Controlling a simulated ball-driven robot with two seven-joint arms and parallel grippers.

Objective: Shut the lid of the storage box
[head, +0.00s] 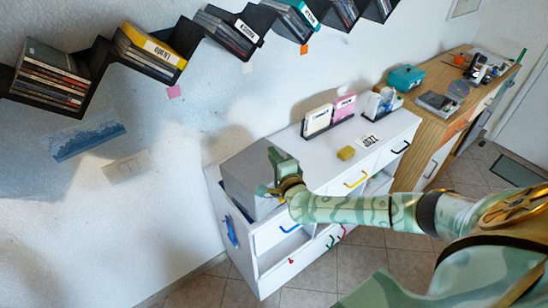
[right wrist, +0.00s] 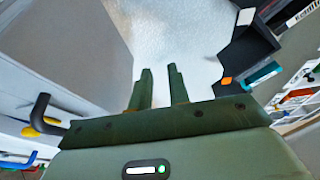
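The grey storage box (head: 243,172) stands on the left end of the white cabinet, close to the wall. A large grey surface (right wrist: 65,45), which looks like the box, fills the upper left of the right wrist view. I cannot tell clearly how far its lid is open. My right gripper (head: 277,168) is at the box's right side in the head view and hides part of it. In the right wrist view its two fingers (right wrist: 161,82) stand apart with nothing between them. Contact with the box cannot be made out. My left gripper is not in view.
The white cabinet (head: 318,172) holds a yellow block (head: 346,153), a card (head: 369,140) and upright cases (head: 318,120). Zigzag black shelves (head: 98,62) with discs hang on the wall above. A wooden desk (head: 430,125) stands at the right.

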